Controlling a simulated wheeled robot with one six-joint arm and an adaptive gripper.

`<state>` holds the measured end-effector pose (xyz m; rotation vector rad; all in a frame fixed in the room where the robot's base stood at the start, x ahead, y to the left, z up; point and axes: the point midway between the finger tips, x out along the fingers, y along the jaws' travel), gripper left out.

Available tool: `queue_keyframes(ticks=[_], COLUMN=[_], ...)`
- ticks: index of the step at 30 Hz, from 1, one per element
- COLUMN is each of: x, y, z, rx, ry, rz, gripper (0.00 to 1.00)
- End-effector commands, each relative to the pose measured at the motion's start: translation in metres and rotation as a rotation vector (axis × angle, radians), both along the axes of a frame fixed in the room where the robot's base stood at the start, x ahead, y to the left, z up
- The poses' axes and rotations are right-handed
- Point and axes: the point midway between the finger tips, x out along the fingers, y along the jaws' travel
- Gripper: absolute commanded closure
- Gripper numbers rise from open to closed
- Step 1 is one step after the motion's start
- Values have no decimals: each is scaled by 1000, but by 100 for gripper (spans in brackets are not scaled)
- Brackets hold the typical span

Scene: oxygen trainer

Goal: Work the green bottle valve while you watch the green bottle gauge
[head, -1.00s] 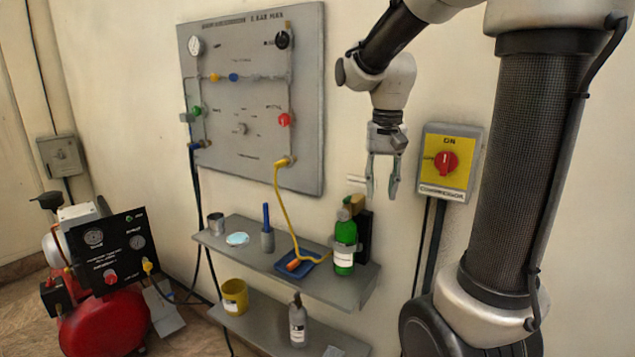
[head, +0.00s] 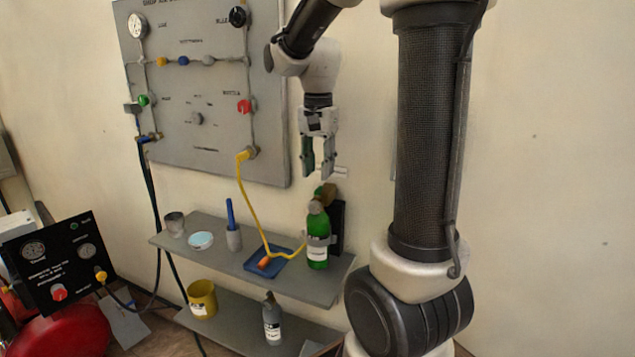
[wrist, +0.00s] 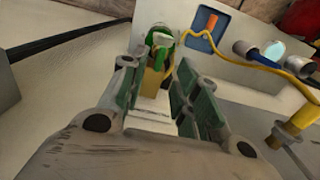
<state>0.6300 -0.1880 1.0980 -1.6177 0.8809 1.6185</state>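The green bottle (head: 317,240) stands upright at the right end of the upper shelf, with a white label. At its top are a small green part (head: 316,207) and a tan, brass-like fitting (head: 327,193). Which part is the valve and which the gauge is too small to tell; no dial can be read. My gripper (head: 317,173) points down just above the bottle's top, fingers apart and empty. In the wrist view the bottle's green top (wrist: 160,38) and tan fitting (wrist: 153,78) appear between and beyond my open fingers (wrist: 156,70).
A black block (head: 338,225) is close behind the bottle. A blue tray (head: 253,265) with a yellow hose (head: 240,190) lies left of it on the shelf (head: 325,290). A grey panel (head: 200,130) with gauges and knobs hangs above. A grey bottle (head: 272,320) and yellow cup (head: 202,299) stand below.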

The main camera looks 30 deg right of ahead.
Motion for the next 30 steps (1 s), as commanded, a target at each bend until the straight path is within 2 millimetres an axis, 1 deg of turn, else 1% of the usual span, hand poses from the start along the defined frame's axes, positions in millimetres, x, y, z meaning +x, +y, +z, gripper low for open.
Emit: queue_keyframes(ticks=[1,3,7,12,18,23,24,30], x=[-1,-1,0,0,0,0,0,0], y=[0,0,0,0,0,0,0,0], z=[-9,-20,-36,-44,-44,-43,-43,-43], rx=[1,1,0,0,0,0,0,0], ry=[4,3,2,0,0,0,0,0], rz=[0,1,1,1,1,2,2,3], gripper=[69,69,69,69,69,98,100,100])
